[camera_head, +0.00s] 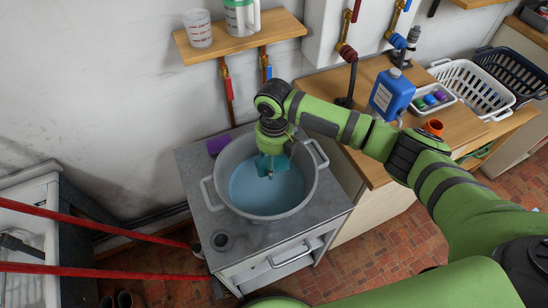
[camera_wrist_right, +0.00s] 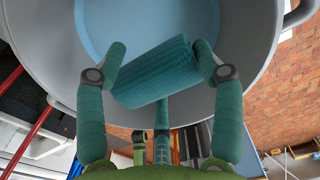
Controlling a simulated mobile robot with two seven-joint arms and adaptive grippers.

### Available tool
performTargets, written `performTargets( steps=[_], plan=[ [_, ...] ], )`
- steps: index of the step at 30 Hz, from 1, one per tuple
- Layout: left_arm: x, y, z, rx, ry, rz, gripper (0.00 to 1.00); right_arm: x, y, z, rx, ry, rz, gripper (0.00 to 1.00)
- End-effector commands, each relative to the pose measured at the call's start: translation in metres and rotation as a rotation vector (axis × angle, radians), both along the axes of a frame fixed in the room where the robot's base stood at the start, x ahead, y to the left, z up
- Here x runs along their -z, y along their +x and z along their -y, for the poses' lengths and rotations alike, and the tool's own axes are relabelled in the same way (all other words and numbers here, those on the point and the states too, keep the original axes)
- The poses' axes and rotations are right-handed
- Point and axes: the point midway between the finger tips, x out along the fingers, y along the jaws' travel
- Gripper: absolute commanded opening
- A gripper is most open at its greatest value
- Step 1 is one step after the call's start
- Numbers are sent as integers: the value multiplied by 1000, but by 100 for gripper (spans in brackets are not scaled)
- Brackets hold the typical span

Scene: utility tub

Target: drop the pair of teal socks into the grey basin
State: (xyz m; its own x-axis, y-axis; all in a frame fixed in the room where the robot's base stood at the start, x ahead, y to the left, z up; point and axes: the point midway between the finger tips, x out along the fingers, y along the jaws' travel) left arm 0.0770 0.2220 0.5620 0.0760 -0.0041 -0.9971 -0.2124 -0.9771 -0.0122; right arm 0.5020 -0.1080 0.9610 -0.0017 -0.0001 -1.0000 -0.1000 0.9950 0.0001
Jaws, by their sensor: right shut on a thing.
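The pair of teal socks (camera_wrist_right: 157,72) is a ribbed roll, seen close in the right wrist view, between the two teal fingers of my right gripper (camera_wrist_right: 162,66). The gripper is shut on it. In the head view my right gripper (camera_head: 271,164) points down over the grey basin (camera_head: 222,170), and the socks are hard to tell from the similarly coloured fingers. The basin is a round two-handled tub with blue liquid inside; its grey wall (camera_wrist_right: 48,38) also fills the upper wrist view. The socks appear above the liquid. My left gripper is not in view.
The basin stands on a grey cabinet top (camera_head: 275,237) with a purple sponge (camera_head: 218,143) behind it. To the right, a wooden counter holds a blue jug (camera_head: 391,92) and a white basket (camera_head: 475,88). A wooden shelf (camera_head: 240,38) hangs above. Red bars (camera_head: 100,232) cross at left.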

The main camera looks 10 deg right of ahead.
Motion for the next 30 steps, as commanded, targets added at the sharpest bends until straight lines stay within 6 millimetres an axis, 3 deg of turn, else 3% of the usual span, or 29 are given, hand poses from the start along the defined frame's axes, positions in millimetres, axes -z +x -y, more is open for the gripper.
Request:
performTargets(
  steps=[4,10,11,12,13,18,24,30],
  plan=[
    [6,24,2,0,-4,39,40,8,0,0,0,1,1,36],
    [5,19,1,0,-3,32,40,6,0,0,0,1,1,36],
    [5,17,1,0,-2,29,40,6,0,0,0,0,1,76],
    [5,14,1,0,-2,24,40,6,0,0,0,0,1,92],
    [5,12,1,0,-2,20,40,6,0,0,0,0,1,95],
    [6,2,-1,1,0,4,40,6,0,0,0,0,1,95],
    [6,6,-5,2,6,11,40,5,0,0,0,0,1,95],
    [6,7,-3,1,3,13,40,-17,1,0,-1,1,5,95]
  ],
)
